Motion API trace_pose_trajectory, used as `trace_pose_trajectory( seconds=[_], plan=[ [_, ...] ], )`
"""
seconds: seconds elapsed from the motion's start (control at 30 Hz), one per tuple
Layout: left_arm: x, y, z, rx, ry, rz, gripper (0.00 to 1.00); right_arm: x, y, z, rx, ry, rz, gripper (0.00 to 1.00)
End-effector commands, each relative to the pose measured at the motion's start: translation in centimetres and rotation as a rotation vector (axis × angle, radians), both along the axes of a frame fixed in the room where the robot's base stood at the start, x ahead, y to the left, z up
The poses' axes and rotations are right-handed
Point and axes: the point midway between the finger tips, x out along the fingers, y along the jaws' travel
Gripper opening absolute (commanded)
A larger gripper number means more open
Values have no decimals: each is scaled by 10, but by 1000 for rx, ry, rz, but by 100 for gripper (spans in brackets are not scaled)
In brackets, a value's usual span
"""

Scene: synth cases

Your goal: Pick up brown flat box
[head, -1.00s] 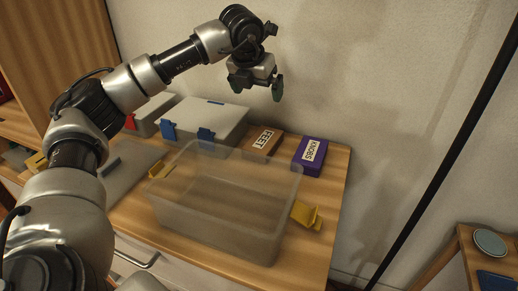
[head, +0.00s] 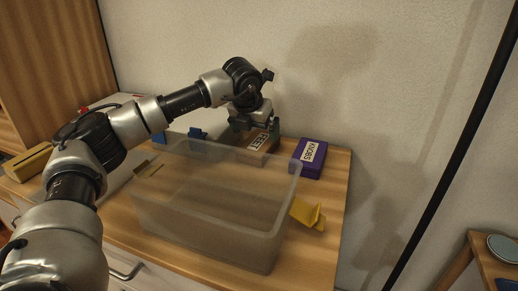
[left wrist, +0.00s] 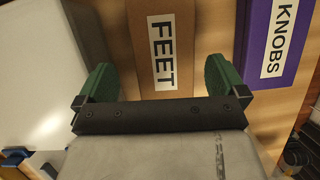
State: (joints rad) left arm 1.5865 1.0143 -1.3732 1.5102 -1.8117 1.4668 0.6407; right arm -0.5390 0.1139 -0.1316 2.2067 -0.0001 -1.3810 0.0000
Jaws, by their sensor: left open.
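The brown flat box (head: 260,144) with a white FEET label lies on the wooden cabinet top near the wall. In the left wrist view the brown box (left wrist: 157,82) lies between the two green fingers, its label facing up. My left gripper (head: 253,128) is open just above the box, one finger to each side of it. The left gripper's fingers also show in the left wrist view (left wrist: 158,82), with a gap between each finger and the box's sides. Part of the box is hidden by the gripper. My right gripper is not in view.
A purple KNOBS box (head: 308,157) lies just right of the brown box. A clear open bin (head: 215,215) stands in front, with a yellow clip (head: 308,213) at its right. A grey-lidded case (left wrist: 40,80) is close on the left.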

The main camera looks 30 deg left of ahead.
Motion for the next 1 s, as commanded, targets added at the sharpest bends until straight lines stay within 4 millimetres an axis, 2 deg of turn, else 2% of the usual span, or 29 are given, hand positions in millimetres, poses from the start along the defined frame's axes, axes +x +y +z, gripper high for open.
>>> trace_pose_trajectory(
  seconds=[0.33, 0.63, 0.93, 1.0],
  plan=[
    [13, -2, -45, 1, 2, -1, 100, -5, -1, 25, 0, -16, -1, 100],
    [15, -1, -49, 0, 0, 0, 100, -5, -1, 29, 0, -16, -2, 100],
    [15, -1, -49, 0, 0, 0, 56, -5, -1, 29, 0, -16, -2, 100],
    [15, -1, -49, -1, -1, 0, 53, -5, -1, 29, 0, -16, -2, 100]
  ],
)
